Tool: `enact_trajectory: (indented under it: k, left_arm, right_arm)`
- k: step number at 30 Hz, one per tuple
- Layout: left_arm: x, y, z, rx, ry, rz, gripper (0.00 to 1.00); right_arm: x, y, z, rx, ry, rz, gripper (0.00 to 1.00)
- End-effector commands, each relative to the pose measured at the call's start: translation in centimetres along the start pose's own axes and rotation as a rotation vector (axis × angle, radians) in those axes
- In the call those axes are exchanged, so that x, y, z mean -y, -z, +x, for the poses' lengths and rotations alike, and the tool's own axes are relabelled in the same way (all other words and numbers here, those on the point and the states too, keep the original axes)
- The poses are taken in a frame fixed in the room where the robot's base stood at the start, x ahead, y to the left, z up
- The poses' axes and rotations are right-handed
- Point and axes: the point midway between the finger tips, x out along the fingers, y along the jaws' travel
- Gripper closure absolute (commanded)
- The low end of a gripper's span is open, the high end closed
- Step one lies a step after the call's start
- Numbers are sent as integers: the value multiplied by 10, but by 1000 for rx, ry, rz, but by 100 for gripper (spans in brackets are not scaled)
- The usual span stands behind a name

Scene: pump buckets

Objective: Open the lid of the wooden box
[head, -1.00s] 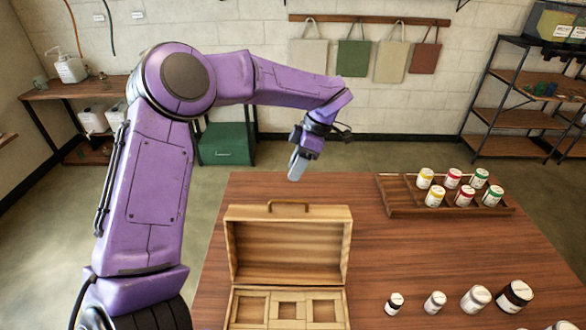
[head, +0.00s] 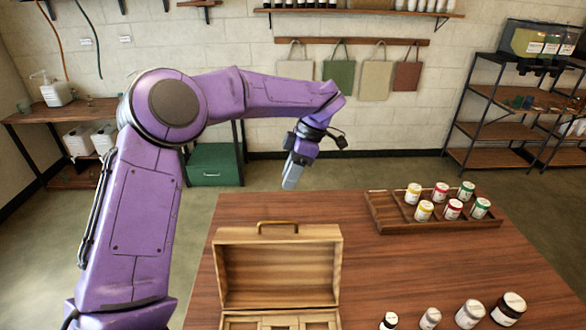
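The wooden box (head: 278,318) stands on the table near the bottom middle of the head view. Its lid (head: 278,272) is raised and stands upright at the back, with a brass-coloured handle on its top edge. The compartments inside show only in part, cut off by the lower picture edge. My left gripper (head: 289,184) is above the table's far edge, behind and above the lid, apart from it, pointing down. Its fingers look close together, but from this side I cannot tell whether they are open or shut. My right gripper is not in view.
A wooden tray (head: 376,213) with several small jars stands at the back right of the table (head: 400,262). Table space between box and tray is clear.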

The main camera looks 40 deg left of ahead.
Motion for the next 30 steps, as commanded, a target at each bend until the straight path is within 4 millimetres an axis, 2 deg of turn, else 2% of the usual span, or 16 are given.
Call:
enact_trajectory:
  k: [4,9,13,18,30]
  left_arm:
    - [0,-2,-25,2,-6,-3,62]
    - [-1,0,-70,-1,-4,-3,62]
    - [-1,0,-91,-1,-2,-2,62]
    - [0,0,-102,0,0,0,62]
    - [0,0,-102,1,0,1,62]
  right_arm:
    - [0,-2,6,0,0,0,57]
    - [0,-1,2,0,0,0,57]
    - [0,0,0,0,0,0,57]
    - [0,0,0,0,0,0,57]
    - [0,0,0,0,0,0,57]
